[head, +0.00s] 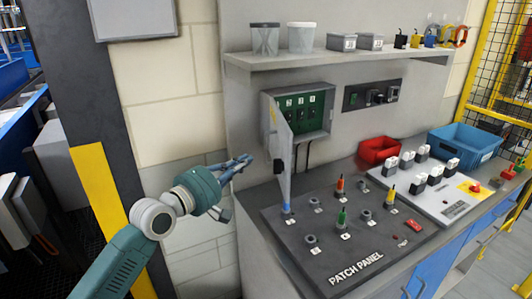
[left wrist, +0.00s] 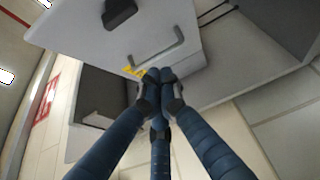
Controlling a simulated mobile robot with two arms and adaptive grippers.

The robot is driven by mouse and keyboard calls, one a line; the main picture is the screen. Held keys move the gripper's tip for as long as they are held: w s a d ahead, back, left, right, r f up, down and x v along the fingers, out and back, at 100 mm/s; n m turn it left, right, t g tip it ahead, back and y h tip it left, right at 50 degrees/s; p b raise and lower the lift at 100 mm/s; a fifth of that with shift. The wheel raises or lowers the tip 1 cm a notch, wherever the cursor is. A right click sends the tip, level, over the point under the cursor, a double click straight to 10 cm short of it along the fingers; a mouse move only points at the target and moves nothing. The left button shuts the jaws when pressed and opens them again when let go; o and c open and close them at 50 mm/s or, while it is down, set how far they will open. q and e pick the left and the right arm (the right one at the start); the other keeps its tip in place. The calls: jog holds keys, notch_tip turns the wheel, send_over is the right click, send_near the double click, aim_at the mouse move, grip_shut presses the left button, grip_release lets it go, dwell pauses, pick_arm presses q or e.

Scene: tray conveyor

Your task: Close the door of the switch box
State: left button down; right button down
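The switch box (head: 327,119) hangs on the back panel, with its green inside and several switches showing. Its pale grey door (head: 284,140) stands open, swung out toward me from the box's left side. A dark latch (head: 278,165) shows on the door. My left gripper (head: 247,160) is just left of the door. In the left wrist view its blue fingers (left wrist: 160,76) come together at the tips, with nothing seen between them. They overlap the view of the door (left wrist: 200,28), near its bent grey handle (left wrist: 160,55); contact cannot be told. My right gripper is not in view.
The patch panel (head: 325,270) with upright plugs lies below the door. A red bin (head: 379,150), a blue bin (head: 466,146) and a white board of switches stand right. A shelf (head: 330,58) with containers runs above. A dark post with yellow stripes stands left.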

aim_at(277, 150)
pick_arm(q)
jog(key=w+d+p, duration=0.1)
jog(key=d, duration=0.1)
jog(key=w+d, duration=0.1)
jog(key=d, duration=0.1)
jog(key=w+d+p, duration=0.1)
jog(key=d, duration=0.1)
jog(key=shift+w+p, duration=0.3)
jog(key=shift+d, duration=0.15)
